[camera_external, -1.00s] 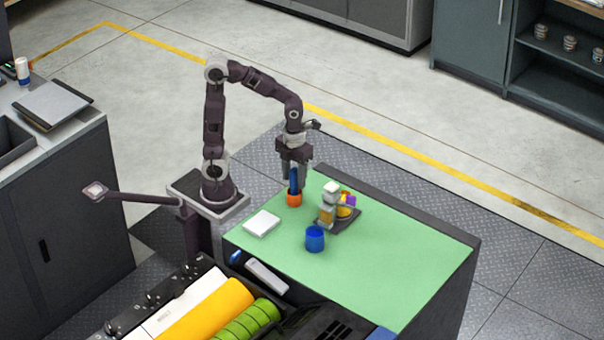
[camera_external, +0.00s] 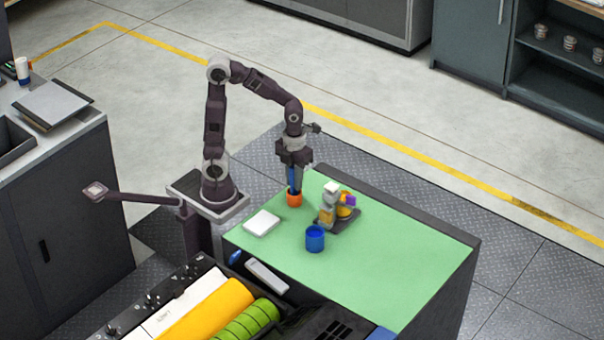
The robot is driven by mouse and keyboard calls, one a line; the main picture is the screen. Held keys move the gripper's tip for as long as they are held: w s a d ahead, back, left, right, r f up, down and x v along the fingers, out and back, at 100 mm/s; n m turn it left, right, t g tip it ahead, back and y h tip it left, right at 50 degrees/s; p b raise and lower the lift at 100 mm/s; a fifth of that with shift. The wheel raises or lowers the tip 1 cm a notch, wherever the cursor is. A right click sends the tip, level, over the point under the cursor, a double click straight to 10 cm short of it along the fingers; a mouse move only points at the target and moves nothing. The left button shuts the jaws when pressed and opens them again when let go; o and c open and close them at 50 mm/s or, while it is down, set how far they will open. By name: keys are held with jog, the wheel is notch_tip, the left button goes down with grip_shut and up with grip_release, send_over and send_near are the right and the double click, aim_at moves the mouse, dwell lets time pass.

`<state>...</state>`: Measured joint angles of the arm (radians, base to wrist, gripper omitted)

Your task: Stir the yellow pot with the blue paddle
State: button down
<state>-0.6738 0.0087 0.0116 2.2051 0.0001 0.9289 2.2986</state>
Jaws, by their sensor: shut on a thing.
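The blue paddle (camera_external: 293,178) stands upright with its lower end inside an orange pot (camera_external: 294,200) near the back left of the green mat. My gripper (camera_external: 296,184) points down over the orange pot and is shut on the paddle. Its fingers hide part of the paddle. The yellow pot (camera_external: 345,211) is to the right of the orange pot, on a dark base, partly hidden behind a grey and white device. A purple piece (camera_external: 349,200) shows at the yellow pot's upper side.
The grey and white device (camera_external: 328,208) stands between my gripper and the yellow pot. A blue cup (camera_external: 315,238) stands in front of it. A white block (camera_external: 262,223) lies left on the green mat (camera_external: 395,262). The mat's right side is clear.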

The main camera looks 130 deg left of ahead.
notch_tip(320, 180, up, 9)
jog(key=w, duration=0.1)
jog(key=w+a+r+t+y, duration=0.2)
jog(key=w+a+t, duration=0.15)
jog(key=w, duration=0.85)
notch_tip(320, 180, down, 8)
jog(key=shift+a, duration=0.25)
jog(key=shift+w+f+g, duration=0.1)
jog(key=shift+g, duration=0.15)
dwell(0.4)
